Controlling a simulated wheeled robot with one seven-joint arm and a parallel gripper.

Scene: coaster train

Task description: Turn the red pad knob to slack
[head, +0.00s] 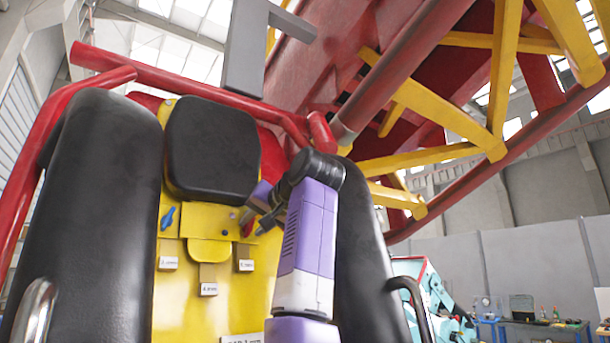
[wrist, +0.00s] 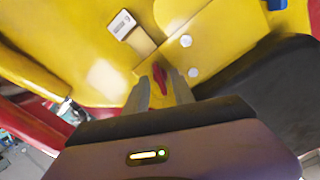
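The red pad knob (wrist: 158,80) is on the yellow seat panel and shows between the two fingers of my gripper (wrist: 158,76) in the wrist view. One finger lies on each side of it, close to it, and I cannot tell whether they touch it. In the head view the red knob (head: 247,228) is small and partly hidden by my gripper (head: 257,222), which reaches to the right side of the yellow panel below the black headrest. I cannot read the knob's setting.
A blue knob (head: 168,217) sits on the left of the panel. White label tags (head: 168,262) hang below on the yellow seat. Black padded restraints (head: 80,220) flank the seat. A red bar (head: 200,85) runs above the headrest (head: 211,145).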

